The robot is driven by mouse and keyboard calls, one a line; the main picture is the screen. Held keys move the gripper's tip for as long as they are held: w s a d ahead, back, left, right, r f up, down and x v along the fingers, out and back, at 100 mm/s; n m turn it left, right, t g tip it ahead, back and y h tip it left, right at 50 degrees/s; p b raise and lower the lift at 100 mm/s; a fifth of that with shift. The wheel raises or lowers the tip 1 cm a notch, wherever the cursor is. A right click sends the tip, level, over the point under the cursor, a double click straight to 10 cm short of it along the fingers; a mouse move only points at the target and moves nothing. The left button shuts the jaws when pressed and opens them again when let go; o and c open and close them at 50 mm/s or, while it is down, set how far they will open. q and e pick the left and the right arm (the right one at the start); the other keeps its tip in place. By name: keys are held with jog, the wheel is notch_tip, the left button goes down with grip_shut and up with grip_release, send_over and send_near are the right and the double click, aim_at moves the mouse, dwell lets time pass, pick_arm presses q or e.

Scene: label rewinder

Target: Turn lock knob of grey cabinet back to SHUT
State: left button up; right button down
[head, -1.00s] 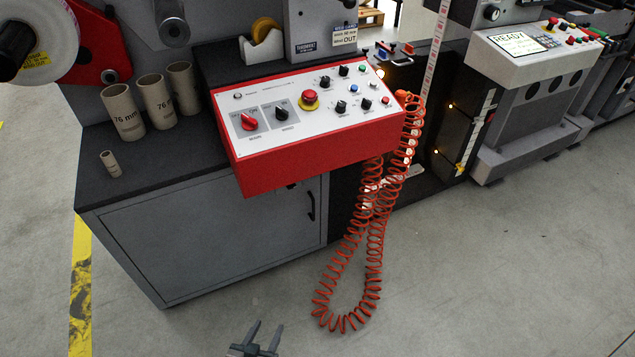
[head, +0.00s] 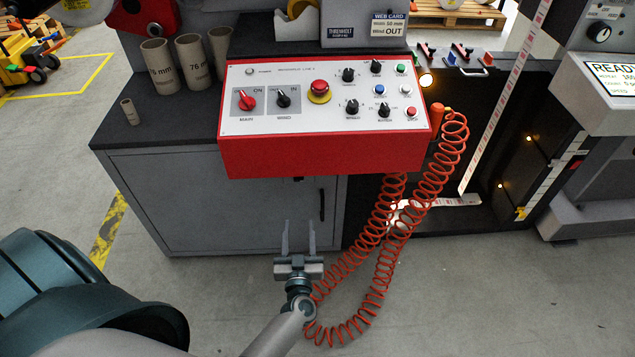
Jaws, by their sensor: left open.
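The grey cabinet (head: 210,205) stands under the dark worktop, its door shut as far as I can see. A dark vertical handle (head: 322,204) is on the right side of the door. I cannot make out the lock knob; the red console (head: 325,158) overhangs the door's upper right part. A tiny dark bit shows just under the console's lower edge, too small to identify. My left gripper (head: 299,226) is open and empty, its two fingers pointing toward the lower part of the door, below and left of the handle. My right gripper is not in view.
A red coiled cable (head: 378,235) hangs from the console's right side and loops close to the right of my left gripper. Cardboard cores (head: 160,66) stand on the worktop. An open dark bay (head: 475,165) lies right of the cabinet. The floor left of the cabinet is mostly clear.

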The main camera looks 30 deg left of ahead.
pick_arm(q)
jog(key=shift+w+r+y, duration=0.1)
jog(key=shift+w+y, duration=0.1)
jog(key=shift+y, duration=0.1)
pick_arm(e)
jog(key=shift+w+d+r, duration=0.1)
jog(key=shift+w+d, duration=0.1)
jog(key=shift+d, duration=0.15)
pick_arm(q)
jog(key=shift+w, duration=0.1)
jog(key=b+x, duration=0.2)
jog(key=x, duration=1.5)
jog(key=shift+f, duration=0.25)
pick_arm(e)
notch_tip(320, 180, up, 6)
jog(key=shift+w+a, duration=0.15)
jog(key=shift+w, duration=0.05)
pick_arm(q)
jog(key=shift+w, duration=0.1)
